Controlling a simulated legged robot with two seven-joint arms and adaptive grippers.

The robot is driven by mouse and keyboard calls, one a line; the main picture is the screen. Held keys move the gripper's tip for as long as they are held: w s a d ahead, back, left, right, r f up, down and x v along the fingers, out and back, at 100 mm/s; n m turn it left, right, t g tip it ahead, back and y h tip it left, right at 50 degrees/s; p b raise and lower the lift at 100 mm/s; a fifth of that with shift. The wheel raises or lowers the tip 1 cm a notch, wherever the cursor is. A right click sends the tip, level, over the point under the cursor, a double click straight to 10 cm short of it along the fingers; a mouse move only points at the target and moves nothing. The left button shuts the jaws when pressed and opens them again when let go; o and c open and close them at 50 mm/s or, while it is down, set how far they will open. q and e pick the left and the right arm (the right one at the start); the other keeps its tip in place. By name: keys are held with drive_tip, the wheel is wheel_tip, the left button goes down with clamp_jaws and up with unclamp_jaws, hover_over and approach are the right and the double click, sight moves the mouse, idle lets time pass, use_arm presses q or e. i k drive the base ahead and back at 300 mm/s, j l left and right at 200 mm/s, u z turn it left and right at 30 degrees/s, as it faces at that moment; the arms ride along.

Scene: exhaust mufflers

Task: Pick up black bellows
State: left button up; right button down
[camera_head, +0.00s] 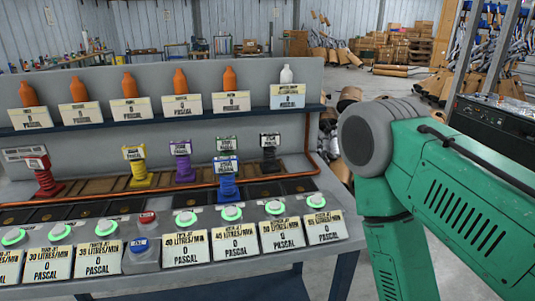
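The black bellows (270,161) stands upright at the right end of the row of bellows on the grey bench, under a small label plate. To its left stand a blue bellows (228,188), set nearer the front, a purple bellows (184,168), a yellow bellows (139,175) and a red bellows (46,184). A green arm of mine with a grey joint fills the right side of the view. No gripper shows, so neither left nor right fingers can be seen.
The bench (351,220) has a front row of green-lit buttons with pressure labels, plus a red button (147,217) and a blue button (139,245). A copper pipe (307,142) runs around the bellows. An upper shelf (205,118) holds orange bottles and one white bottle (287,75).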

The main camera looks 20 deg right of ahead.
sight(269, 142)
drive_tip(key=l+z, duration=0.3)
drive_tip(key=z, duration=0.15)
drive_tip(key=l+z, duration=0.45)
drive_tip(key=i+l+z, duration=0.4)
drive_tip(key=i+l, duration=0.15)
drive_tip(key=l, duration=0.2)
drive_tip(key=i+l+z, duration=0.4)
drive_tip(key=i+l, duration=0.2)
drive_tip(key=i+u, duration=0.35)
drive_tip(key=i+l+u, duration=0.35)
drive_tip(key=i, duration=0.2)
drive_tip(key=i+j+u, duration=0.1)
drive_tip(key=i+u, duration=0.15)
drive_tip(key=u, duration=0.15)
drive_tip(key=i+u, duration=0.25)
drive_tip(key=u, duration=0.2)
drive_tip(key=i+l+u, duration=0.1)
drive_tip(key=i+u, duration=0.15)
drive_tip(key=u, duration=0.15)
drive_tip(key=i+l+u, duration=0.15)
drive_tip(key=u, duration=0.25)
drive_tip(key=i+l+u, duration=0.25)
drive_tip(key=u, duration=0.2)
